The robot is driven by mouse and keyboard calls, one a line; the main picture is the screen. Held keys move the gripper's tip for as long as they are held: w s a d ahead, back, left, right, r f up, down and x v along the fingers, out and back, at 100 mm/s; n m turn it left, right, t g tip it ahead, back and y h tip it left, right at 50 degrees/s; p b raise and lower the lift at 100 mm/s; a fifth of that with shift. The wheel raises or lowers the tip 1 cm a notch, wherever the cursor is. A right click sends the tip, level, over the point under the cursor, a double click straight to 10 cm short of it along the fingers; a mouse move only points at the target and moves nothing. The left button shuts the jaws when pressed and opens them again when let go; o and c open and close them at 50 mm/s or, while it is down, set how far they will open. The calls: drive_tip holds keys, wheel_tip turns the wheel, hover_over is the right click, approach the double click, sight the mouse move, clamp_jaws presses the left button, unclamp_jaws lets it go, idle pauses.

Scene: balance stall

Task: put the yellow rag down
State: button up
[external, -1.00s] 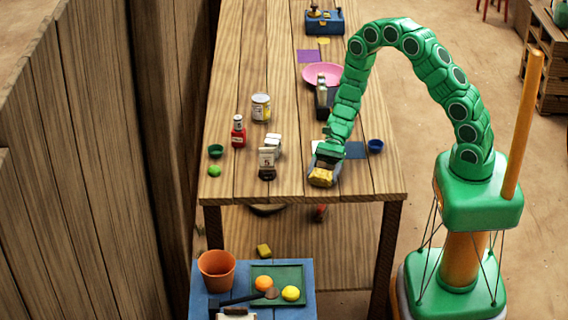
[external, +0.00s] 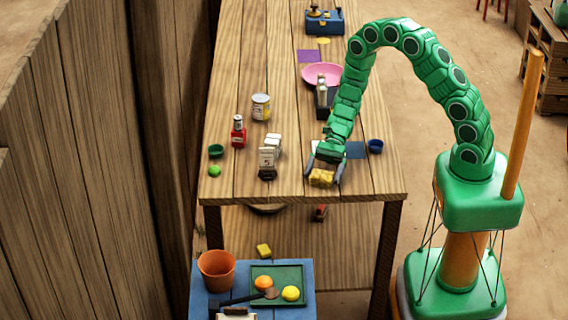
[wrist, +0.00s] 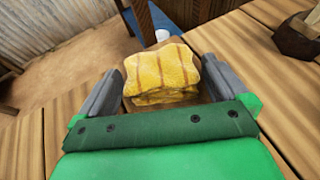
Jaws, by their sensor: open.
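The yellow rag (external: 321,177) is a folded, yellow bundle near the front edge of the wooden table (external: 370,184). In the wrist view the rag (wrist: 160,72) shows brownish stripes and lies between my two grey fingers. My gripper (external: 323,174) is open, with a finger on each side of the rag. In the wrist view my gripper (wrist: 158,90) shows a gap beside the rag at the right finger; the left finger is close to it. The rag's underside is hidden, but it appears to rest on the tabletop.
A blue cup (external: 375,146) is to the right. A low blue table (external: 203,303) stands in front.

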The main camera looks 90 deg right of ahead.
drive_tip(key=v, duration=1)
drive_tip(key=shift+d, duration=0.2)
drive_tip(key=shift+s+d+r, duration=0.3)
drive_tip(key=shift+d+r, duration=0.05)
drive_tip(key=shift+d, duration=0.2)
drive_tip(key=s+a+r+n+g+h, duration=0.4)
drive_tip(key=s+a+r+n+g, duration=0.3)
drive_tip(key=s+a+r+n, duration=0.65)
drive_tip(key=s+r+n+h, duration=0.4)
drive_tip(key=s, duration=0.4)
drive_tip(key=s+r+n+h, duration=0.4)
drive_tip(key=s+n, duration=0.1)
drive_tip(key=s, duration=0.3)
drive_tip(key=shift+s+r, duration=0.35)
drive_tip(key=shift+s, duration=0.05)
